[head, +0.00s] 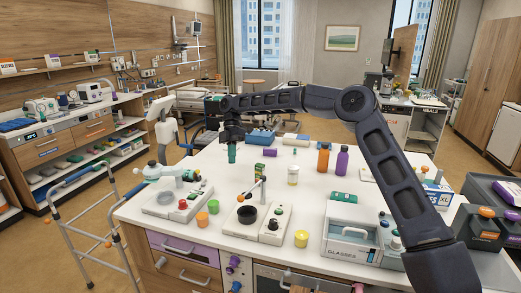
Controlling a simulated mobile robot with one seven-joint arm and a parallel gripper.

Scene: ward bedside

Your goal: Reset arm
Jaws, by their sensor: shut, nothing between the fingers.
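My dark arm enters at the lower right, rises to a bent elbow and reaches left across the table. My gripper (231,152) hangs at its left end, pointing down, over the far left part of the white table (225,240). It looks shut, with no object seen in it; its fingertips are small in this view. A teal-green patch shows at its lower end.
A glasses case box (350,240) stands at the front right. A walking frame (85,225) stands left of the table.

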